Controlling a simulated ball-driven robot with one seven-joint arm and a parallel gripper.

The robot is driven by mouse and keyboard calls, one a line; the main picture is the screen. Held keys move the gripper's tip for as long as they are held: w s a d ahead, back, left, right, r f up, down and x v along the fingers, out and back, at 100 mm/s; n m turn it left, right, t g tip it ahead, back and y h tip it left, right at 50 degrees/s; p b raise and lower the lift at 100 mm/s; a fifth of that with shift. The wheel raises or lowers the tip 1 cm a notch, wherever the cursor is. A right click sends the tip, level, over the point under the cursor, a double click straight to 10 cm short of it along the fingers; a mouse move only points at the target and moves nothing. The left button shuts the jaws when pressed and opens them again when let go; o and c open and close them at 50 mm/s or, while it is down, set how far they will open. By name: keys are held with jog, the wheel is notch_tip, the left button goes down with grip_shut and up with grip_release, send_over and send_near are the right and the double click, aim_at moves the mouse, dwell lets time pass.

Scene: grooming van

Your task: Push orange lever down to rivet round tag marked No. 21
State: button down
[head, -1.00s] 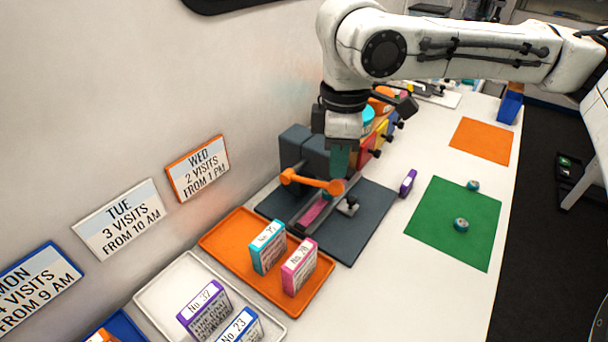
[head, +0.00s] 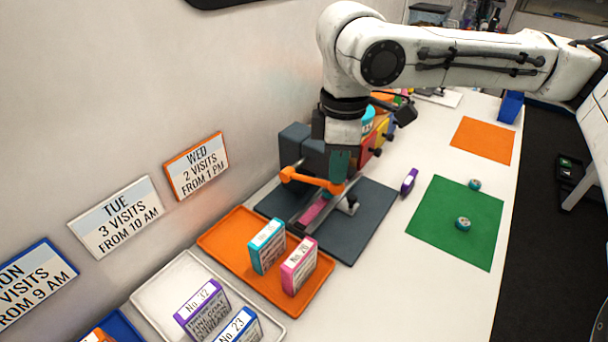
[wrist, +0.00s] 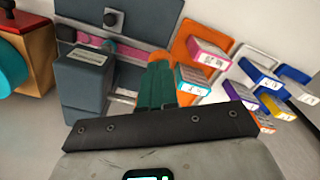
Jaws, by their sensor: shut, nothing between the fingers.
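The orange lever (head: 310,181) runs across the dark grey riveting press (head: 290,140), its rounded free end toward the right. It looks close to level. My gripper (head: 338,178) points down with its green fingers closed, right at the lever's free end. In the wrist view the green fingertips (wrist: 160,75) overlap the orange lever end (wrist: 160,58); they seem to touch it. A pink strip (head: 315,211) lies in the press's slide under the lever. I cannot make out a round tag marked No. 21; the arm and lever hide part of the press.
An orange tray (head: 225,243) with boxes No. 35 and No. 28 stands in front of the press. A white tray (head: 160,285) holds more boxes. A small purple box (head: 409,181) lies right of the press. Two round teal items rest on the green mat (head: 440,225).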

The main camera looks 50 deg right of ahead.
aim_at(336, 187)
jog(key=shift+f+b, duration=1.55)
jog(key=shift+f, duration=0.9)
notch_tip(336, 187, up, 13)
jog(key=p, duration=1.3)
